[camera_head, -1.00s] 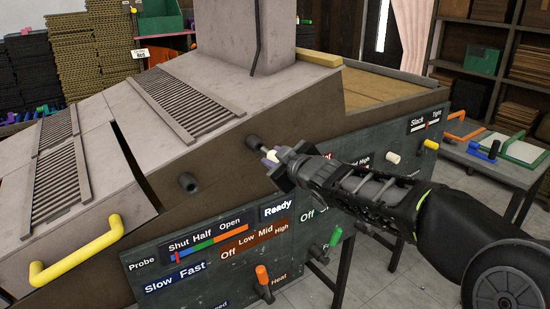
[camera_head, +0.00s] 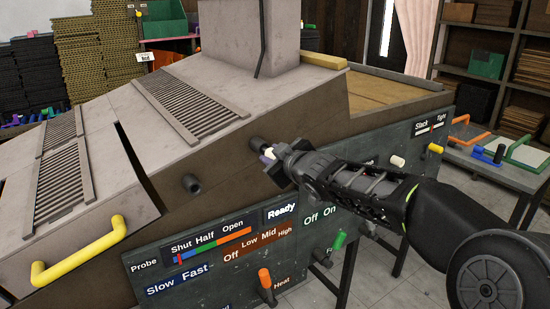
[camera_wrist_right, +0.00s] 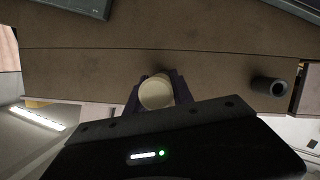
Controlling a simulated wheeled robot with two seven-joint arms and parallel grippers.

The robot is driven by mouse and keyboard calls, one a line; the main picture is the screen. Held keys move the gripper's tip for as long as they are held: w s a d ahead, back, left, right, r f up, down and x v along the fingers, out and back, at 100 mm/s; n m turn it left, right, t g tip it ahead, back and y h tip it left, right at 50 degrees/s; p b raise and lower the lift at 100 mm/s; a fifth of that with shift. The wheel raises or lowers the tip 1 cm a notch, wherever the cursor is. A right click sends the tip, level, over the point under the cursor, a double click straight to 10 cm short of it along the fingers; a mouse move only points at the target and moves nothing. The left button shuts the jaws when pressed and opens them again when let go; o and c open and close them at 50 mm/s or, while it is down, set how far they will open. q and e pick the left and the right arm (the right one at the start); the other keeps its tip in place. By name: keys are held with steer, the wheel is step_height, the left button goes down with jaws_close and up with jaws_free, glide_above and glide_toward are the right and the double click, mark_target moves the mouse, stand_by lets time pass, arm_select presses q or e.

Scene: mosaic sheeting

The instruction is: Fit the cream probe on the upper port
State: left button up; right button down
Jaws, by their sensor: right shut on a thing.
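The cream probe (camera_head: 268,154) is between the fingers of my right gripper (camera_head: 272,161), which is shut on it. In the right wrist view the probe (camera_wrist_right: 156,93) shows as a round cream end between the two dark fingertips (camera_wrist_right: 157,98). The upper port (camera_head: 257,143) is a dark stub on the machine's brown side. The probe's tip is right at its mouth; I cannot tell whether they touch. In the wrist view the upper port is hidden behind the probe. The lower port (camera_head: 191,184), a similar dark stub, is empty. My left gripper is not in view.
A dark control panel (camera_head: 215,290) with labels and an orange-handled lever (camera_head: 265,278) lies below the ports. A yellow handle (camera_head: 80,252) is at the lower left. A side table (camera_head: 490,168) with coloured handles stands at the right.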

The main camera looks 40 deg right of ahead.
steer(key=shift+w, duration=0.45)
steer(key=shift+s, duration=0.1)
steer(key=shift+s, duration=0.1)
steer(key=shift+s+r, duration=0.1)
steer(key=shift+s, duration=0.05)
steer(key=shift+s+p, duration=0.55)
steer(key=shift+s, duration=0.9)
steer(key=shift+w, duration=0.3)
steer(key=shift+b+x, duration=0.55)
steer(key=shift+x, duration=0.5)
steer(key=shift+w+a+r, duration=0.1)
steer(key=shift+w+a, duration=0.05)
steer(key=shift+w, duration=0.3)
